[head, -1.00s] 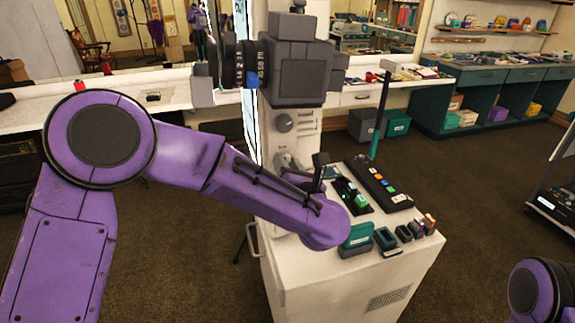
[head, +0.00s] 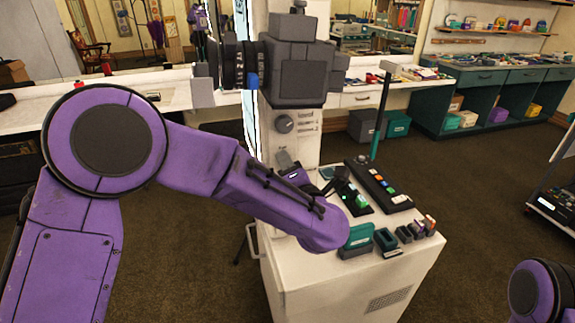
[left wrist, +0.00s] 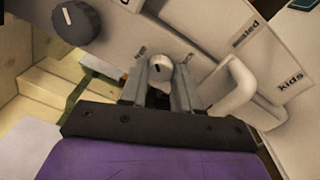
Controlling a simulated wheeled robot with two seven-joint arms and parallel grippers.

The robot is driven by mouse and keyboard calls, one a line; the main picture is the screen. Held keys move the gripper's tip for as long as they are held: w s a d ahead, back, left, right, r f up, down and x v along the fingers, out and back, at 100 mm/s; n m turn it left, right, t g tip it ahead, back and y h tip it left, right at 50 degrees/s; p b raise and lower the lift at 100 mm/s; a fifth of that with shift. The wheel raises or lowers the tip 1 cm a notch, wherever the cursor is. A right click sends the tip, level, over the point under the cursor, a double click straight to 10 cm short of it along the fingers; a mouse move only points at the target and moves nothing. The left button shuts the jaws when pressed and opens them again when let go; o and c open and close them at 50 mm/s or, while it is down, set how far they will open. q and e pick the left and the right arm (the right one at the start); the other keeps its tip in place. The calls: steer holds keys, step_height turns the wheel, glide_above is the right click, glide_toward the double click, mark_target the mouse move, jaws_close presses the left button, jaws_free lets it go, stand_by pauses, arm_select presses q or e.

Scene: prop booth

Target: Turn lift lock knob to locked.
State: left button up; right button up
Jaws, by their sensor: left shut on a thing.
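The small label near the knob is too blurred to read. In the head view my left gripper (head: 285,163) is at the lower front of the white column (head: 297,150); the small knob is hidden there. A larger dark knob (head: 285,122) sits higher on the column and also shows in the left wrist view (left wrist: 78,20). My right gripper is out of view.
A white curved handle (left wrist: 236,88) stands out close beside the fingers. A grey boxy camera head (head: 298,70) tops the column. The white cabinet top (head: 350,262) carries a button panel (head: 378,184) and several small green and dark holders.

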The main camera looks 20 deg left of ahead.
arm_select(q)
steer(key=m+p, duration=0.1)
steer(key=m, duration=0.3)
steer(key=shift+r+m, duration=0.15)
steer(key=shift+m, duration=0.25)
steer(key=shift+m+p, duration=1.3)
steer(key=shift+m, duration=1.3)
steer(key=o, duration=1.1)
steer(key=shift+c, duration=0.2)
